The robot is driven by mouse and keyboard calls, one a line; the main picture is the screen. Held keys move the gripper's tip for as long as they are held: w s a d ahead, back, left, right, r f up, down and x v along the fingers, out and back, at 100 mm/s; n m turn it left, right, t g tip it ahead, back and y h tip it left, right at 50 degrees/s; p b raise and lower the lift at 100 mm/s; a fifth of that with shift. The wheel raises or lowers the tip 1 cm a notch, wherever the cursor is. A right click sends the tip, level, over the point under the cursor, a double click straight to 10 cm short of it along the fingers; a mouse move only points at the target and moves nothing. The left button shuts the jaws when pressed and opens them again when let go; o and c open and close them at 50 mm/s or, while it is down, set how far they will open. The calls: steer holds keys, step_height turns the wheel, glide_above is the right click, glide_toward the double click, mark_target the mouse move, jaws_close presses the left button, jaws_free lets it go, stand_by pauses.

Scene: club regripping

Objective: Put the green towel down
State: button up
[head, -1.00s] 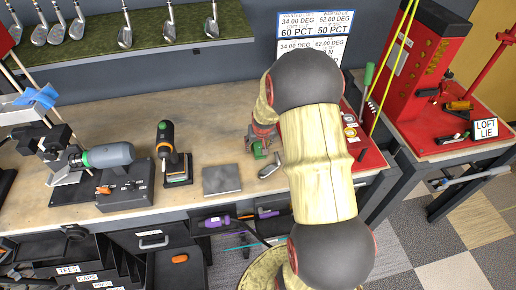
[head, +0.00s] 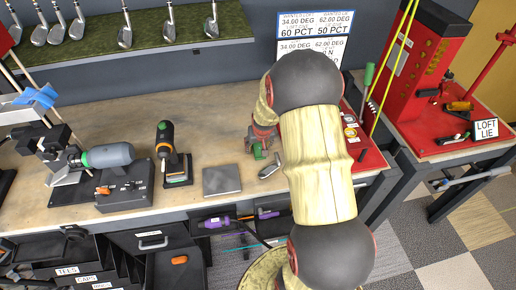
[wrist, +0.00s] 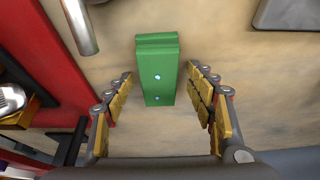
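My arm hides part of that area. Whether the towel rests fully on the bench top is hard to tell, but it looks on it or very close.
A red mat (head: 367,155) is to the right. Bare wood lies behind the pad.

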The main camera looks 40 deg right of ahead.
steer(key=shift+c, duration=1.1)
steer(key=c, duration=0.9)
steer(key=shift+r, duration=0.1)
steer(key=shift+c, duration=0.2)
